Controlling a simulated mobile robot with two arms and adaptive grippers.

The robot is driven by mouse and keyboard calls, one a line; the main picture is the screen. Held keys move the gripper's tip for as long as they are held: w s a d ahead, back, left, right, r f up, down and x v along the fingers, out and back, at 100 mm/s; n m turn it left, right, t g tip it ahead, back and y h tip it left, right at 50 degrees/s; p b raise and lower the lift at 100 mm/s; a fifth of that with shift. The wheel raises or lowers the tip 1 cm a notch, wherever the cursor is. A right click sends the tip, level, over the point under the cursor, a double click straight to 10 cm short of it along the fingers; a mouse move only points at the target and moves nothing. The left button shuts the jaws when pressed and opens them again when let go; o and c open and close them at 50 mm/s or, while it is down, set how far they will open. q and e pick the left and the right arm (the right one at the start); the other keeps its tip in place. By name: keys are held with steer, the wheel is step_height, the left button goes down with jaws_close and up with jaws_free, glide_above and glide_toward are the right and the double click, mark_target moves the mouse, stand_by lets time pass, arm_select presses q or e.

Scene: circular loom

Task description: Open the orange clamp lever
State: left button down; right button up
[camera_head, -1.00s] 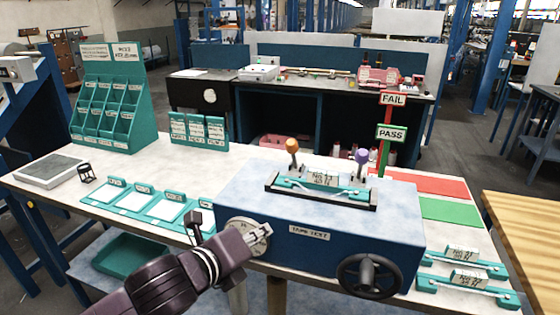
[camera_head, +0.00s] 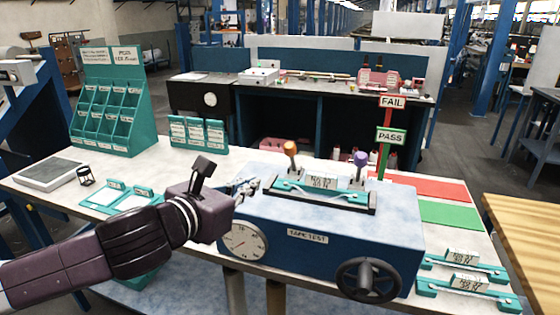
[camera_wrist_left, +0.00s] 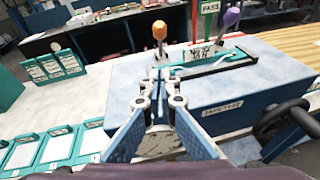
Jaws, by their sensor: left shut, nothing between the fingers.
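The orange clamp lever (camera_head: 291,149) stands upright with a round orange knob at the left end of the holder on top of the blue test box (camera_head: 300,214). It also shows in the left wrist view (camera_wrist_left: 160,32), straight beyond the fingertips. A purple-knobbed lever (camera_head: 361,160) stands at the holder's right end. A teal part with a white label (camera_head: 320,182) lies in the holder between them. My left gripper (camera_head: 250,187) is shut and empty, above the box's left edge, to the left of and apart from the orange lever. Its fingers (camera_wrist_left: 161,78) meet in the left wrist view. My right gripper is not in view.
A dial (camera_head: 245,241) and a black handwheel (camera_head: 369,280) are on the box's front. PASS (camera_head: 391,135) and FAIL signs stand behind it on a post. Teal racks (camera_head: 112,110) are at the left. Labelled teal parts (camera_head: 466,285) lie at the right.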

arm_select(q)
steer(key=b, duration=0.6)
glide_toward(292, 157)
steer(key=w+f, duration=0.1)
steer(key=f, duration=0.1)
steer(key=w+f, duration=0.1)
steer(key=f, duration=0.1)
steer(key=shift+w+f, duration=0.1)
steer(key=shift+w, duration=0.25)
steer(key=shift+w+d+r+p, duration=0.2)
steer(key=shift+w+r+p, duration=0.05)
steer(key=shift+w+r, duration=0.15)
steer(key=shift+w+d+r+p, duration=0.2)
steer(key=shift+w+r, duration=0.25)
steer(key=shift+w+d+r, duration=0.3)
steer(key=shift+w+r, duration=0.05)
steer(key=shift+w, duration=0.15)
